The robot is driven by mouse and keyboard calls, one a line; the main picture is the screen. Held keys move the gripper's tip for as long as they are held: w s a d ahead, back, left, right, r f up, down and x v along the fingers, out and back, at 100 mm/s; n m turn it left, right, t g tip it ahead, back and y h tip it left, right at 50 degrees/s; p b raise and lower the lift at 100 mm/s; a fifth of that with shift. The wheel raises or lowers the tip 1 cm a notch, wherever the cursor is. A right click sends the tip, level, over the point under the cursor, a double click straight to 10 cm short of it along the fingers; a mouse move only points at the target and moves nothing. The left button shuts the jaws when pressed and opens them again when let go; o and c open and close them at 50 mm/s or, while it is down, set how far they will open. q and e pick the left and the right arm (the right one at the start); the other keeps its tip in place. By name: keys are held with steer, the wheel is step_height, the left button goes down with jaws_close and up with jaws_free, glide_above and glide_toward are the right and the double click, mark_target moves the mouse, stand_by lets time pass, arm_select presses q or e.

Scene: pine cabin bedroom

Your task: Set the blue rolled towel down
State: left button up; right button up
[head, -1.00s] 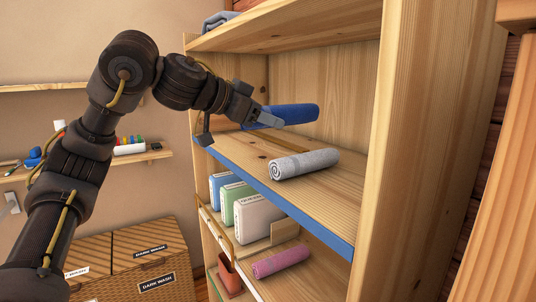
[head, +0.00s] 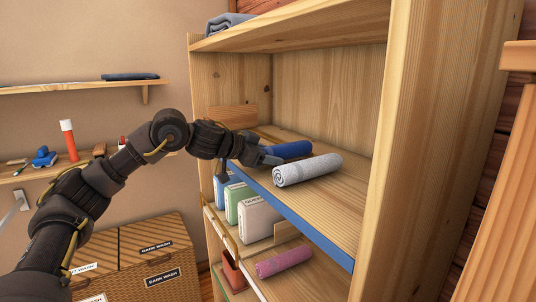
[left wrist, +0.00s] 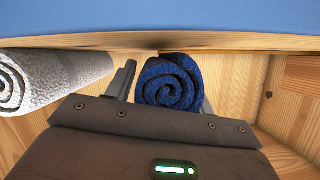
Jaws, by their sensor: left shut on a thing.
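The blue rolled towel (head: 292,149) is in my left gripper (head: 268,158), over the middle shelf (head: 325,205) with the blue front edge. The towel is low, just behind the grey rolled towel (head: 308,170) in the head view. I cannot tell whether it touches the shelf board. In the left wrist view the blue towel's spiral end (left wrist: 168,84) shows between the two fingers, and the grey towel (left wrist: 48,78) lies to the left, apart from it. My right gripper is in neither view.
A cabinet side panel (head: 418,150) stands at the right. The upper shelf (head: 310,28) carries a folded grey-blue cloth (head: 228,22). Below are several book-like boxes (head: 258,218) and a pink rolled towel (head: 283,262). The middle shelf is bare at front right.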

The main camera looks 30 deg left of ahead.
arm_select(q)
steer(key=shift+f, duration=0.35)
steer(key=o, duration=1)
steer(key=shift+f, duration=0.1)
steer(key=shift+s+a+r, duration=0.1)
steer(key=shift+s+r, duration=0.1)
steer(key=shift+s, duration=0.05)
steer(key=b+v, duration=0.2)
steer(key=v, duration=0.9)
steer(key=shift+s+r, duration=0.2)
